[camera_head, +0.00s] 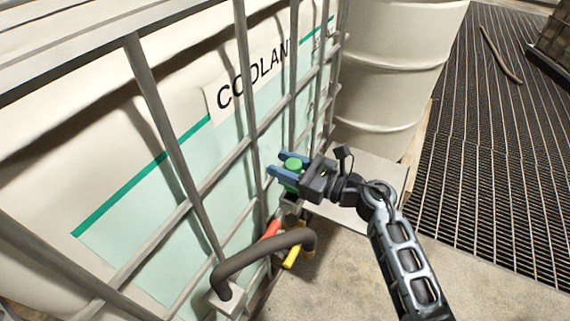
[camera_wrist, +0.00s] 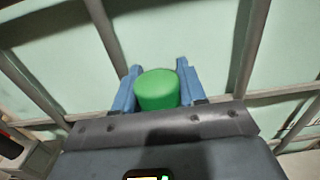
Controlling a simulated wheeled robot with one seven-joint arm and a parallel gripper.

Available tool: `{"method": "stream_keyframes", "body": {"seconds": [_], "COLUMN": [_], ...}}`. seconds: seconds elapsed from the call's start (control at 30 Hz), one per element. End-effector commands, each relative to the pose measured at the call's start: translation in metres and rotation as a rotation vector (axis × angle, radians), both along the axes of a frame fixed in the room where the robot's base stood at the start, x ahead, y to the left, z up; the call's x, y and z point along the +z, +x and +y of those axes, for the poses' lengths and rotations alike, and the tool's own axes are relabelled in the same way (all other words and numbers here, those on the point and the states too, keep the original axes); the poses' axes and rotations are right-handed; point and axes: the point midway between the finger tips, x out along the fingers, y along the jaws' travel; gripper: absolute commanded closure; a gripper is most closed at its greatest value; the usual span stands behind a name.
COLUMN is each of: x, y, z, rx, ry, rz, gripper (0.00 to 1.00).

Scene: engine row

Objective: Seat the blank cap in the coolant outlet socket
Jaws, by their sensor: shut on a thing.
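The blank cap (camera_head: 293,164) is a short green cylinder between the blue fingers of my gripper (camera_head: 281,172), in front of the caged coolant tank. In the wrist view the green cap (camera_wrist: 157,90) sits between the two blue fingers of my gripper (camera_wrist: 158,88), which are shut on it. The cap is close to the tank's cage bars; I cannot tell whether it touches anything beyond the fingers. The coolant outlet socket cannot be made out; fittings below the gripper (camera_head: 290,207) are partly hidden by it.
The coolant tank (camera_head: 150,215) stands behind grey metal bars (camera_head: 165,120). A dark curved hose (camera_head: 265,250) with a red handle (camera_head: 272,229) and a yellow part (camera_head: 291,257) lies below the gripper. A white drum (camera_head: 390,75) stands behind. Dark floor grating (camera_head: 490,150) at right is mostly clear.

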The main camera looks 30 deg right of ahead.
Motion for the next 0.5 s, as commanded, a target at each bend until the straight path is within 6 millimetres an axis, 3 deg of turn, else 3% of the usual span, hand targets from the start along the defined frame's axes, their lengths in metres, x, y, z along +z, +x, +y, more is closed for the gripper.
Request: {"method": "stream_keyframes", "body": {"seconds": [0.5], "x": [-0.031], "y": [0.000], "z": [0.000], "rx": [0.000], "ry": [0.001], "rz": [-0.001], "gripper": [0.91]}}
